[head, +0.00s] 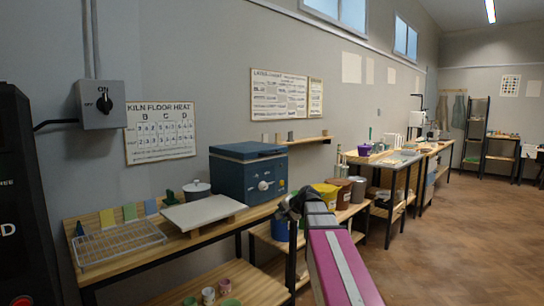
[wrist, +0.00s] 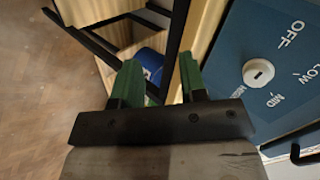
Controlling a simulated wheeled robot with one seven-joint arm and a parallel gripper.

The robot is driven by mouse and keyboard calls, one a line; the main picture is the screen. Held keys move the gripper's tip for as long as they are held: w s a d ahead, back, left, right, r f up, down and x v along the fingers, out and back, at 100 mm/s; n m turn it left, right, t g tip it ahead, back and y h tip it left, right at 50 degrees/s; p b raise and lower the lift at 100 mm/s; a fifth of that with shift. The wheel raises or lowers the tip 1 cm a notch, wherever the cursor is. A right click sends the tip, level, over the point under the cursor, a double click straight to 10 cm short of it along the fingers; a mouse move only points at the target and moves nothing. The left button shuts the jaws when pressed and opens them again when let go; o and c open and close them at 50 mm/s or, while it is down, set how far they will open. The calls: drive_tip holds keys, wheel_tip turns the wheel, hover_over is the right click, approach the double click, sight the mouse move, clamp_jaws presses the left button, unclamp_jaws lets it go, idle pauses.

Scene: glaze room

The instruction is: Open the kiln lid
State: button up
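The kiln (head: 245,180) is a dark blue box on the wooden bench in the head view, with a white dial on its front. Its lid (head: 248,151) lies flat on top, shut. In the wrist view the kiln's blue front (wrist: 235,50) fills the right side, with the dial (wrist: 258,73) and the words OFF, LOW and MID. A black bar (wrist: 305,157), perhaps a handle, shows at the lower right edge. My gripper (head: 298,203) is in front and right of the kiln. Its green fingers (wrist: 160,77) are apart with nothing held between them.
A pale slab (head: 203,212) and a wire rack (head: 120,243) lie on the bench left of the kiln. A lidded pot (head: 196,191) stands close beside it. A yellow bucket (head: 326,190) and other tubs stand to the right. The floor (head: 440,240) at right is clear.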

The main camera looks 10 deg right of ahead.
drive_tip(key=w+d+r+m+t+y, duration=0.15)
drive_tip(key=w+r, duration=0.25)
drive_tip(key=r, duration=0.6)
drive_tip(key=m+t+y, duration=0.2)
drive_tip(key=t, duration=0.1)
approach(273, 154)
drive_tip(key=shift+h, duration=0.25)
drive_tip(key=x, duration=1)
drive_tip(key=shift+w+a+r, duration=0.1)
drive_tip(key=shift+w+a, duration=0.1)
drive_tip(key=shift+a, duration=0.1)
clamp_jaws()
